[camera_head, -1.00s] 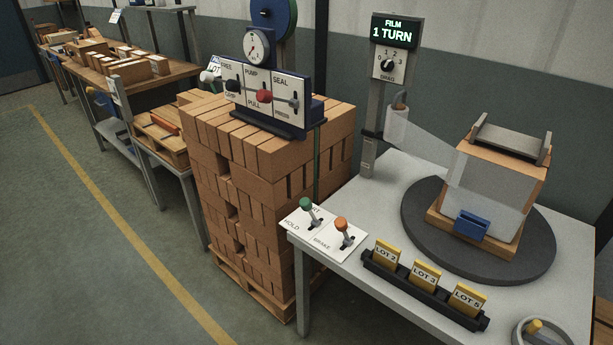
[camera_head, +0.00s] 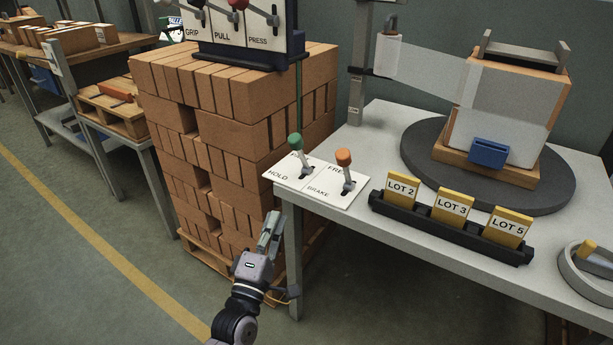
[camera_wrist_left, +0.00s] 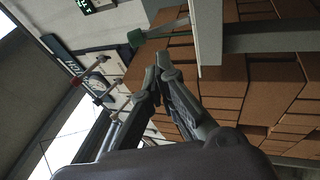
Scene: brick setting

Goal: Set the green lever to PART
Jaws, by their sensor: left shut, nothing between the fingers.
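The green lever (camera_head: 295,141) stands on a white plate (camera_head: 290,182) at the near left corner of the table, its knob up and tipped slightly left. HOLD is printed at the plate's left; the label behind the lever is mostly hidden by it. My left gripper (camera_head: 272,222) is shut and empty, in front of the table's left edge, below and left of the lever and apart from it. In the left wrist view, the shut fingertips (camera_wrist_left: 158,65) are near the green knob (camera_wrist_left: 137,37), with a gap. My right gripper is not in view.
An orange lever (camera_head: 344,158) stands close to the right on the neighbouring plate marked BRAKE. A black rack (camera_head: 450,228) holds yellow lot cards. A turntable (camera_head: 420,150) carries a wrapped brick pack. A brick stack (camera_head: 190,150) stands left of the table.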

